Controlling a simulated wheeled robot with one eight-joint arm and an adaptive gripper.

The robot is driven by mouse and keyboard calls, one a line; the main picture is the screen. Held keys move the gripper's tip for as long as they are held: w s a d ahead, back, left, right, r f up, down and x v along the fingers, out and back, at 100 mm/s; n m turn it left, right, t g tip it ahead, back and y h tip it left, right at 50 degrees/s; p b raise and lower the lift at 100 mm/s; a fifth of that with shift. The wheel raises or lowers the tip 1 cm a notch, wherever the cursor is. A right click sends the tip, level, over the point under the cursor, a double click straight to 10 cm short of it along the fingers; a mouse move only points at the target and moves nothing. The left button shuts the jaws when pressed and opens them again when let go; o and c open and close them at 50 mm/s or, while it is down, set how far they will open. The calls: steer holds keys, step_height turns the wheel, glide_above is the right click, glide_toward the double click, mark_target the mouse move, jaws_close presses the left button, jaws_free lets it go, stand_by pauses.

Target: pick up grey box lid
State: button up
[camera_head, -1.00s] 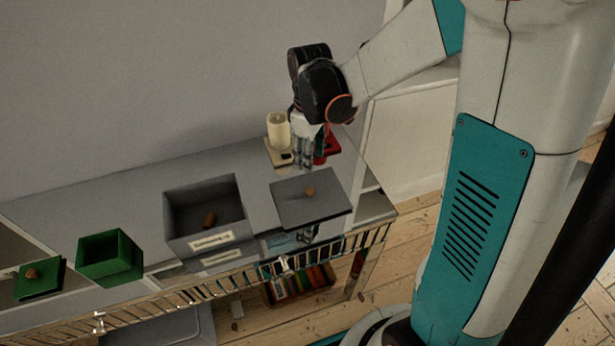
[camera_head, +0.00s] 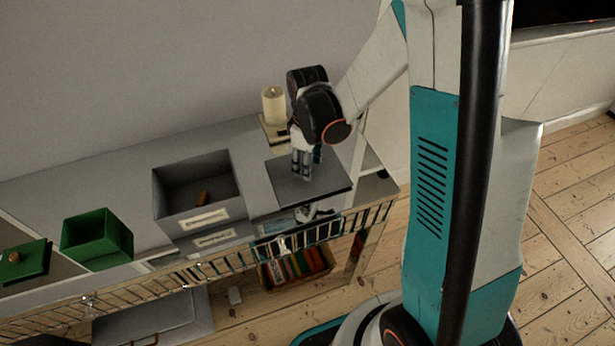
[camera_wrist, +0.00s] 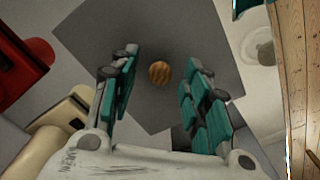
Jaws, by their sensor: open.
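The grey box lid (camera_head: 330,186) lies flat on the grey cabinet top, to the right of the open grey box (camera_head: 198,207). In the wrist view the lid (camera_wrist: 150,33) shows as a dark square with a round wooden knob (camera_wrist: 159,72) near its middle. My gripper (camera_head: 307,176) is over the lid and points down at it. In the wrist view my gripper (camera_wrist: 158,88) is open, with teal-padded fingers on either side of the knob and apart from it. In the head view the knob is hidden behind the gripper.
A cream candle on a holder (camera_head: 273,108) stands behind the lid. A red object (camera_wrist: 20,65) is near it in the wrist view. A green box (camera_head: 97,240) and green lid (camera_head: 24,264) are at the left. A metal rail (camera_head: 240,256) runs along the front.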

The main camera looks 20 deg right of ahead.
steer(key=shift+f, duration=0.15)
steer(key=shift+c, duration=0.5)
jaws_close()
